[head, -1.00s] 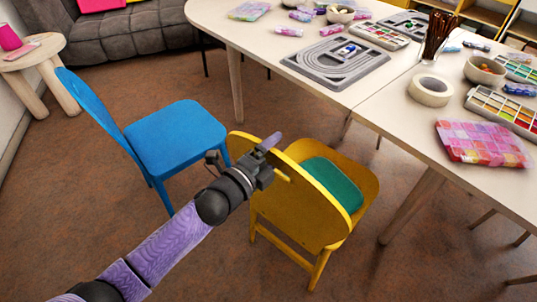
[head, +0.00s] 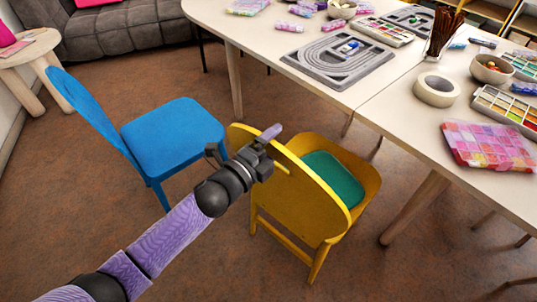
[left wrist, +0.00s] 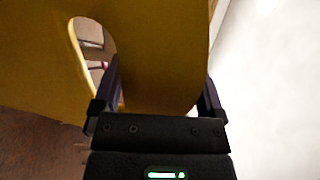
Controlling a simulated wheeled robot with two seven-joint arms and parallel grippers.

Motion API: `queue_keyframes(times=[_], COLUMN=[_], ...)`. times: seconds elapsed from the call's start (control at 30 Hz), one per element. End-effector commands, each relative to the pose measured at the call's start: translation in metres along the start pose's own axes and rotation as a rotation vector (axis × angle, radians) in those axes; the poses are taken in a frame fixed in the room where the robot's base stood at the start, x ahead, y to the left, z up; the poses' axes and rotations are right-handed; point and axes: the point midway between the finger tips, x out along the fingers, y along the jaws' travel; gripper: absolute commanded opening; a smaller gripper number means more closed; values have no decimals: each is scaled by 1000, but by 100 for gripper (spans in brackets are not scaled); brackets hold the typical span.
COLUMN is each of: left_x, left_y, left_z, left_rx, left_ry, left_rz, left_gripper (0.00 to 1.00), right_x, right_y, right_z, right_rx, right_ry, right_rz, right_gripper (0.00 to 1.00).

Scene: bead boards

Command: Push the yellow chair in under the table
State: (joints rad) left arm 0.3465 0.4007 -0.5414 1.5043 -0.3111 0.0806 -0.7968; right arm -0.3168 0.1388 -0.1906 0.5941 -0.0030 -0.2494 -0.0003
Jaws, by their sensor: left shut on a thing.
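The yellow chair (head: 308,196) with a green seat cushion (head: 334,178) stands at the near side of the white table (head: 408,118). Its backrest faces me and its seat points toward the table. My left gripper (head: 268,146) is shut on the top of the yellow backrest. In the left wrist view the yellow backrest (left wrist: 160,55) fills the space between the two fingers (left wrist: 158,92), with one finger by the backrest's opening. My right gripper is not in view.
A blue chair (head: 170,135) stands close on the left of the yellow chair. Table legs (head: 414,206) stand right of the yellow chair. Brown floor is clear in front.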

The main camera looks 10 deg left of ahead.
Motion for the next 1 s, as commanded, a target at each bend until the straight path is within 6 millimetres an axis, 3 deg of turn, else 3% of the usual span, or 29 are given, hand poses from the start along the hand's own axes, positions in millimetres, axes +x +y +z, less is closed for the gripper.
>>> queue_keyframes(times=[0.17, 0.2, 0.63, 1.0], left_x=[-2, -2, -6, -82], left_y=[7, 7, 3, -2], left_z=[0, 0, 0, 0], left_rx=[0, 0, -1, -1], left_ry=[-5, -5, -4, -3], left_rz=[22, 22, 15, 11], left_gripper=[0, 99, 100, 100], right_x=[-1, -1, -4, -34], right_y=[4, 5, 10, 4], right_z=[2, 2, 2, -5], right_rx=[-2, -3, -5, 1], right_ry=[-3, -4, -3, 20], right_rz=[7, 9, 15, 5], right_gripper=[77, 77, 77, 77])
